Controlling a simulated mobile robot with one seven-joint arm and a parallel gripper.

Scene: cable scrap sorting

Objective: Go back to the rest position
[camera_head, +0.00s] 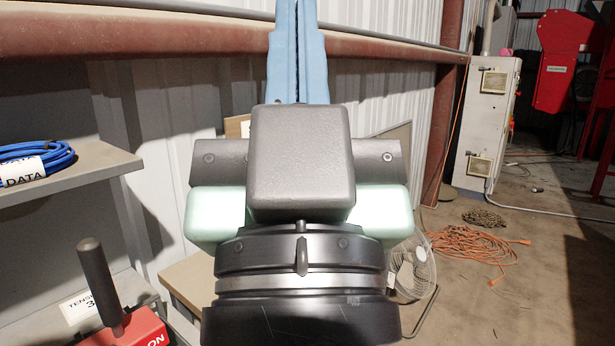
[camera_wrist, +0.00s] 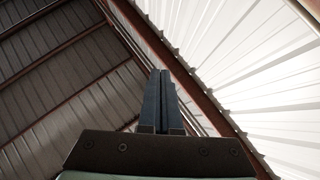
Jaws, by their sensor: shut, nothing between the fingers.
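My gripper (camera_head: 298,52) stands raised in the middle of the camera_head view, its blue fingers pointing up and side by side. In the camera_wrist view the fingers (camera_wrist: 162,98) are together with nothing between them, and they point toward the corrugated roof and wall. My wrist hides the middle of the camera_head view behind it.
A blue cable coil (camera_head: 38,160) labelled DATA lies on a grey shelf (camera_head: 90,166) at left. A red tool with a black handle (camera_head: 100,280) sits at lower left. A fan (camera_head: 412,268), an orange cable (camera_head: 465,243) and a white cabinet (camera_head: 488,125) stand or lie right of my wrist.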

